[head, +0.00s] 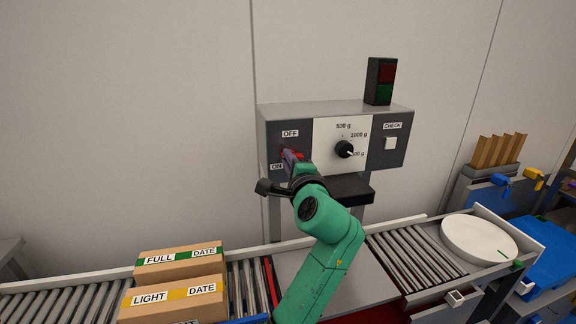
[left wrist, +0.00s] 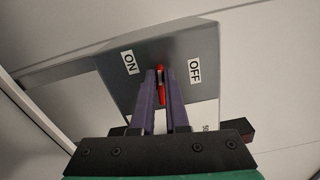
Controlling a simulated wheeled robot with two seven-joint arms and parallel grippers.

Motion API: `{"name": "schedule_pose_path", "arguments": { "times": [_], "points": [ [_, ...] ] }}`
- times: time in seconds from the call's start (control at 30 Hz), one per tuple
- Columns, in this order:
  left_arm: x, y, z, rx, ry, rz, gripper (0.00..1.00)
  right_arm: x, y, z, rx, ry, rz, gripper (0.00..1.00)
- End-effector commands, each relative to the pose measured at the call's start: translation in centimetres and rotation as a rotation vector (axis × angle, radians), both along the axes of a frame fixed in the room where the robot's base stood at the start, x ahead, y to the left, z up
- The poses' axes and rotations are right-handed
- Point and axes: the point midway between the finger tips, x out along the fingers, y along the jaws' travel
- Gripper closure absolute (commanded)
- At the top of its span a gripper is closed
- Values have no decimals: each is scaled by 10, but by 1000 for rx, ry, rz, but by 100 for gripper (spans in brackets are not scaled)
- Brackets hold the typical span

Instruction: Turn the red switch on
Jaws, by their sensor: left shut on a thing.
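The red switch (head: 299,155) is on the left part of a grey control panel (head: 389,156), between an OFF label (head: 290,133) above and an ON label (head: 277,167) below. My left gripper (head: 289,158) is at the switch and hides much of it in the head view. In the left wrist view, the red switch (left wrist: 161,86) shows between the two purple fingers of my left gripper (left wrist: 160,76), which are shut on it. The ON label (left wrist: 129,62) is left of the fingers and the OFF label (left wrist: 194,71) right. My right gripper is not in view.
The panel also has a black dial (head: 344,149) and a white CHECK button (head: 391,143). A red and green lamp box (head: 381,82) stands on top. Below are roller conveyors (head: 411,262), labelled boxes (head: 175,294) at left and a white round plate (head: 478,239) at right.

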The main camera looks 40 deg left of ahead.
Motion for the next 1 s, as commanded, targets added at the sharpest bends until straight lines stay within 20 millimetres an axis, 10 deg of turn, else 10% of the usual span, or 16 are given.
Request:
{"name": "schedule_pose_path", "arguments": {
  "times": [0.87,0.93,1.0],
  "points": [
    [1,-1,-4,-102,-137,-3,100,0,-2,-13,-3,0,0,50],
    [1,-1,-4,-101,-138,-3,65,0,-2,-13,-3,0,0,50],
    [1,-1,-4,-100,-139,-3,55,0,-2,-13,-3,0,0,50]
  ]
}}
